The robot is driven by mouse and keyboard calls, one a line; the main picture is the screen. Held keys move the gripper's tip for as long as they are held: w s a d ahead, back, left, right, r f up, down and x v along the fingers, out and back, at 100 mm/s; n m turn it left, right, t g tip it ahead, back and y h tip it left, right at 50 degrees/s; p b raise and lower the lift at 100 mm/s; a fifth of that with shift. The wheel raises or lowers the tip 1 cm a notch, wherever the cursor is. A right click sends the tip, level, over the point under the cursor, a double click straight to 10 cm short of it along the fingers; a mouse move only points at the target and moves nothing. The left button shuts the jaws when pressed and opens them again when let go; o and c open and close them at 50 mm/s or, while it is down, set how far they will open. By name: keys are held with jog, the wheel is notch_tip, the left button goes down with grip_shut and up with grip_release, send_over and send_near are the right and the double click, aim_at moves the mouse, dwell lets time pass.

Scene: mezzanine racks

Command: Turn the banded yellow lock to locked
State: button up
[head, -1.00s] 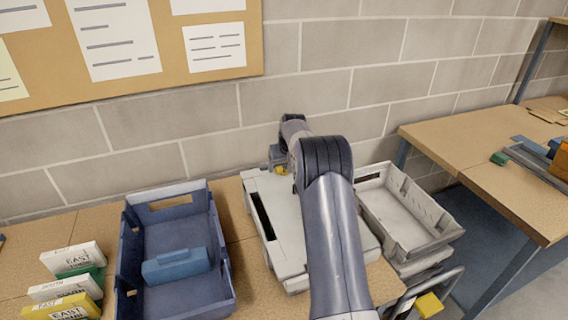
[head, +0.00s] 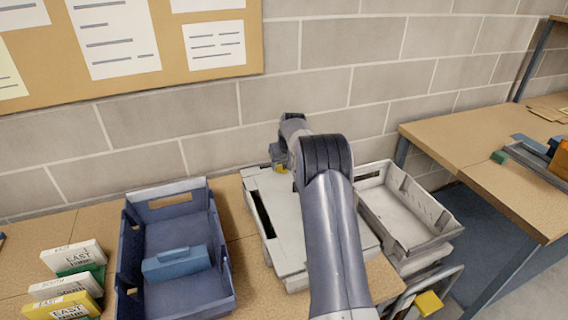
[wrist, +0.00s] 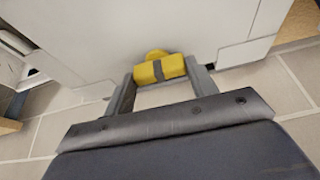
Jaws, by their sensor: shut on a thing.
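The banded yellow lock (wrist: 172,67) is a yellow knob with a grey band across it, on the face of a pale grey case (wrist: 90,30). In the wrist view my gripper (wrist: 160,75) has one finger at each end of the knob and is shut on it. The knob lies nearly level in that view, its right end slightly higher. In the head view the case (head: 285,262) lies on the bench, mostly behind my arm. A bit of yellow (head: 281,169) shows at its far edge near my gripper (head: 279,160).
A blue bin (head: 135,270) holding a blue case (head: 176,263) stands left of the pale case. A grey tray (head: 440,236) stands to the right. Labelled boxes (head: 72,255) lie at far left. A block wall (head: 300,75) rises close behind.

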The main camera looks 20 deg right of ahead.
jog(key=shift+c, duration=0.9)
